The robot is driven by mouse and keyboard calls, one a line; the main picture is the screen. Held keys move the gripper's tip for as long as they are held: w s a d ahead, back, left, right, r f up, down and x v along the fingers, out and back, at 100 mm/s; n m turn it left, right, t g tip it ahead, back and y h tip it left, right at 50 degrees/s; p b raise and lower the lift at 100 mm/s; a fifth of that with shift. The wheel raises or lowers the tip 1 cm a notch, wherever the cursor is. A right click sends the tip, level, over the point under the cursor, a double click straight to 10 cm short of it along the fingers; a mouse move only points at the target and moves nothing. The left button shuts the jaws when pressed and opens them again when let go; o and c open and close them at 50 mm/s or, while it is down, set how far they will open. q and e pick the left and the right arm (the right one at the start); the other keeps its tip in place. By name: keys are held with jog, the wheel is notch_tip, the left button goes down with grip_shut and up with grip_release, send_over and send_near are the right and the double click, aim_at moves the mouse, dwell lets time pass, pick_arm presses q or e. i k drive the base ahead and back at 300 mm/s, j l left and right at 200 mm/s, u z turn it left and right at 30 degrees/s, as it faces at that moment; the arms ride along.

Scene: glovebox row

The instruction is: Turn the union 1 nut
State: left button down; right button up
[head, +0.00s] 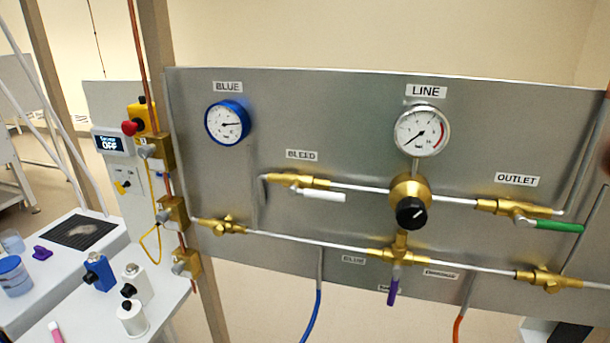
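No part in the head view carries a readable "union 1" label, so I cannot tell which nut it is. Brass fittings sit on the lower pipe of the grey metal panel (215,120): a left fitting (220,226), a middle fitting (398,254) below the regulator, and a right fitting (545,280). Brass blocks also line the copper pipe at the panel's left edge: an upper block (156,152), a middle block (172,212) and a lower block (187,263). Neither of my grippers is in view.
The panel bears a blue gauge (227,122), a line gauge (422,130), a black regulator knob (411,213), a white bleed handle (322,195), a green outlet handle (558,226) and a purple handle (393,290). Left are a red button (130,128), an OFF display (110,143) and small bottles.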

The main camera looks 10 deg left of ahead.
aim_at(177, 269)
jog(key=u, duration=1.25)
